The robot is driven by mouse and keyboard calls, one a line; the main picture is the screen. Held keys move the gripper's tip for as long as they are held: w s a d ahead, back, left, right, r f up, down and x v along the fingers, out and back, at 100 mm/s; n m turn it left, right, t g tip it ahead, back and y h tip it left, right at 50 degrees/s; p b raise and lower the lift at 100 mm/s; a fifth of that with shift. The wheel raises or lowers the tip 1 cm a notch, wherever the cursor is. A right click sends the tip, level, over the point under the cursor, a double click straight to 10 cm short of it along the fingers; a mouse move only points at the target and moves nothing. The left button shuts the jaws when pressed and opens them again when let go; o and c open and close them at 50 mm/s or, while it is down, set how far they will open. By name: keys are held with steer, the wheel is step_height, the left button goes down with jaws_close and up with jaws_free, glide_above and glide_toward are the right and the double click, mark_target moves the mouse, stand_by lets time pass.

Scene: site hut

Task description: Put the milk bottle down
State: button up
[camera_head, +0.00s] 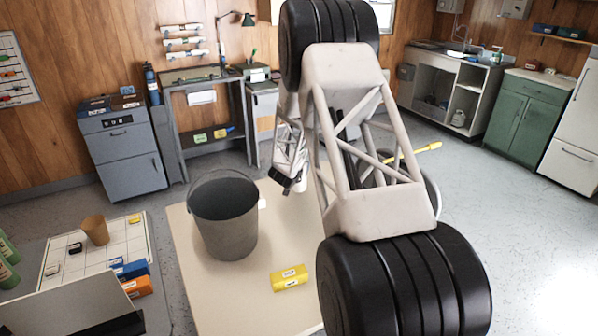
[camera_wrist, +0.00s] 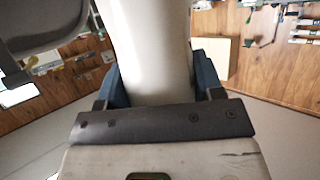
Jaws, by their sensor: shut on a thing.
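In the wrist view my gripper (camera_wrist: 152,82) has its two blue finger pads closed on the sides of a smooth white, rounded body, the milk bottle (camera_wrist: 150,40). The bottle runs up out of the top of that picture, so its far end is out of sight. Whether the bottle touches any surface cannot be told.
A cream table (camera_head: 190,275) holds a grey bucket (camera_head: 225,220) and a yellow box (camera_head: 289,278); its front-left part is bare. A lower surface at left holds a tan cup (camera_head: 95,229) and blue and orange boxes. Cabinets and a workbench line the walls.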

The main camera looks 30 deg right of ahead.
steer(key=shift+f, duration=1.1)
steer(key=shift+f, duration=0.15)
steer(key=o, duration=1.1)
steer(key=v, duration=1.2)
steer(key=shift+a, duration=0.1)
